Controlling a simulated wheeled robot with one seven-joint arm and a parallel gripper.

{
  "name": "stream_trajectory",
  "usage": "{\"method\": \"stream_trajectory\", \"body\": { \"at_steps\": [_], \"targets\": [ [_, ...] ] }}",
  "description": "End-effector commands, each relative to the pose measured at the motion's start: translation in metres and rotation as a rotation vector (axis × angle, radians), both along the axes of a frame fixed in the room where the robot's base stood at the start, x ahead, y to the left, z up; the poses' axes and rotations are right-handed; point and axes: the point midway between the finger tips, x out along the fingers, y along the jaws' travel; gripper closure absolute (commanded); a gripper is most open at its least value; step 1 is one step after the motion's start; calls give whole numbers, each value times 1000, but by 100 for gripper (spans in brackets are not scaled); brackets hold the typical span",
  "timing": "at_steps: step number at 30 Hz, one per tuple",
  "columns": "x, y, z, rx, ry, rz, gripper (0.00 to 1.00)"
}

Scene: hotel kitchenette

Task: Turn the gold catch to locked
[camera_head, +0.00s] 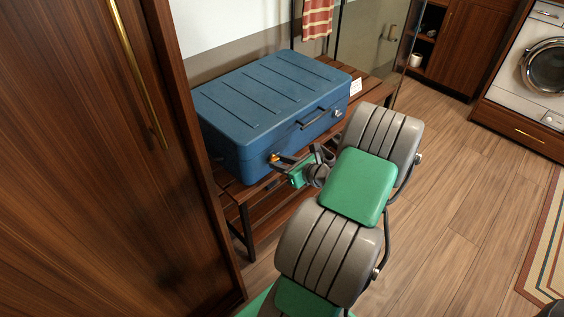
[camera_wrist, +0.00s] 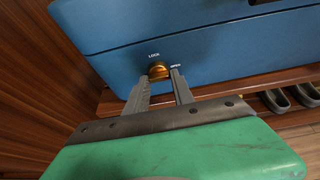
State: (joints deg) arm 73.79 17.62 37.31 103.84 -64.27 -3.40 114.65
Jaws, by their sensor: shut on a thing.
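A blue suitcase (camera_head: 265,105) lies flat and closed on a slatted wooden bench. The gold catch (camera_wrist: 158,71) is a round knob on its front face, and it shows as a small gold-orange spot in the head view (camera_head: 274,158). The word LOCK is printed above the catch, and OPEN to its right. My gripper (camera_wrist: 163,78) is at the catch with one finger on each side of it, shut on it. The fingers hide the lower sides of the catch. In the head view my gripper (camera_head: 277,161) reaches the suitcase's front left part.
The wooden bench (camera_head: 232,189) carries the suitcase. A tall wooden cabinet (camera_head: 95,150) stands close on the left. Dark shoes (camera_wrist: 290,97) sit low at the right in the wrist view. The floor (camera_head: 450,180) to the right is clear.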

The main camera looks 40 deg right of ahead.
Motion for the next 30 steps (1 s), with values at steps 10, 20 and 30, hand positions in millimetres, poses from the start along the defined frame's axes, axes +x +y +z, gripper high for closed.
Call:
{"method": "stream_trajectory", "body": {
  "at_steps": [10,20,30],
  "targets": [
    [0,-1,0,-12,0,-3,100],
    [0,4,2,-149,-8,3,100],
    [0,7,-2,-447,-24,6,100]
  ]
}}
